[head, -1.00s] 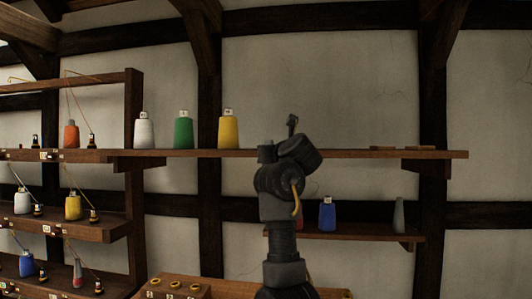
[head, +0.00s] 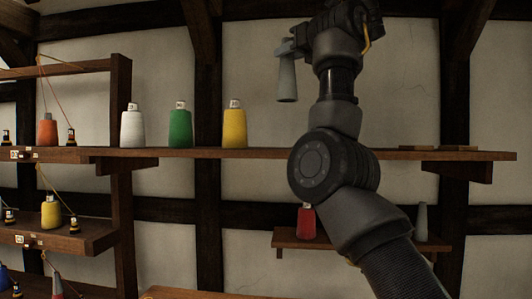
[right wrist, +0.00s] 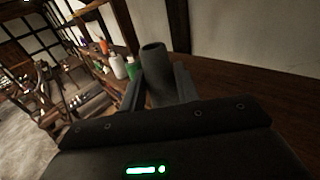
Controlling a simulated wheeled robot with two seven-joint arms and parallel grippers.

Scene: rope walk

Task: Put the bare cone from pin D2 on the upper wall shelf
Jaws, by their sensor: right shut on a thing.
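A bare grey cone (head: 287,84) hangs upright in my right gripper (head: 287,52), above the upper wall shelf (head: 330,154) and clear of it. In the right wrist view the cone (right wrist: 155,74) stands between the two fingers of the right gripper (right wrist: 160,88), which are shut on it. The upper shelf carries a white cone (head: 132,125), a green cone (head: 180,127) and a yellow cone (head: 234,125) on its left part. Pin D2 cannot be picked out. My left gripper is not in view.
Flat wooden pieces (head: 445,148) lie at the shelf's right end. Between them and the yellow cone the shelf looks clear, though my arm hides part. A lower shelf (head: 288,239) holds a red cone (head: 306,222) and a grey cone (head: 421,222). A creel rack (head: 122,90) stands left.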

